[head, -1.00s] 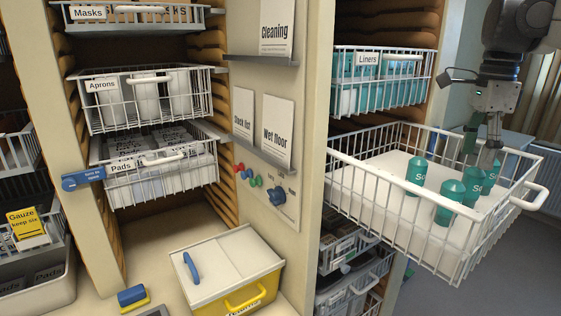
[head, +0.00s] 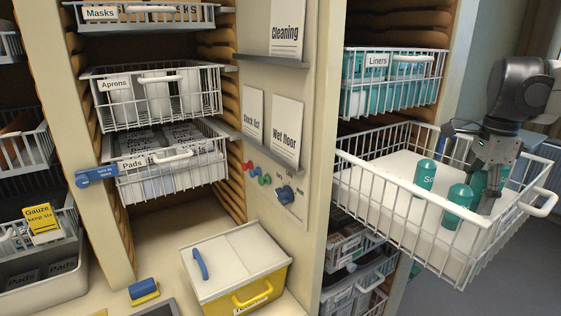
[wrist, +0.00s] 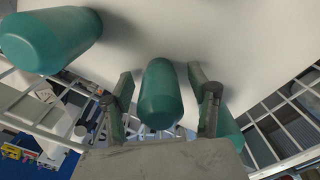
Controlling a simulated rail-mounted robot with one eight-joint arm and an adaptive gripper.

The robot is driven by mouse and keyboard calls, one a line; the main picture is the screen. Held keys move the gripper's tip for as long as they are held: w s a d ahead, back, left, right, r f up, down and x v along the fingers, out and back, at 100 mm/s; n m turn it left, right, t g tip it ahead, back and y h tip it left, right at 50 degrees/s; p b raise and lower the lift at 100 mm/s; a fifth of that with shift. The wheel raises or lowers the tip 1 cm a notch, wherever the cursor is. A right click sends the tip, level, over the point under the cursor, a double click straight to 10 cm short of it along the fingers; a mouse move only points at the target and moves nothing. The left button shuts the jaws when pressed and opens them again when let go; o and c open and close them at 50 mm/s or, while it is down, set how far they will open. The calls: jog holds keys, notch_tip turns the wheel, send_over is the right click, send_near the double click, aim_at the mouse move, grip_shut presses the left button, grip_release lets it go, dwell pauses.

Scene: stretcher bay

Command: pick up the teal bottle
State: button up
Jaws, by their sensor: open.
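Several teal bottles stand in the pulled-out white wire basket (head: 385,215) at the right. One teal bottle (head: 425,176) is at the back left of the group and another (head: 459,200) stands nearer the front. My gripper (head: 487,188) is down in the basket at its right side, partly hiding the bottles there. In the wrist view my gripper is open, with a teal bottle (wrist: 160,95) between its two fingers and visible gaps on both sides. A second bottle (wrist: 50,38) is at upper left, and a third (wrist: 230,137) is partly hidden behind the right finger.
The basket's wire walls and white handle (head: 540,204) stand close around my gripper. A Liners basket (head: 395,82) hangs above. A panel with signs (head: 285,130) stands left of the basket. A yellow bin with a pale lid (head: 235,262) sits lower left. The basket's left floor is bare.

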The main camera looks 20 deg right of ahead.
jog(key=c, duration=1.3)
jog(key=shift+r, duration=0.15)
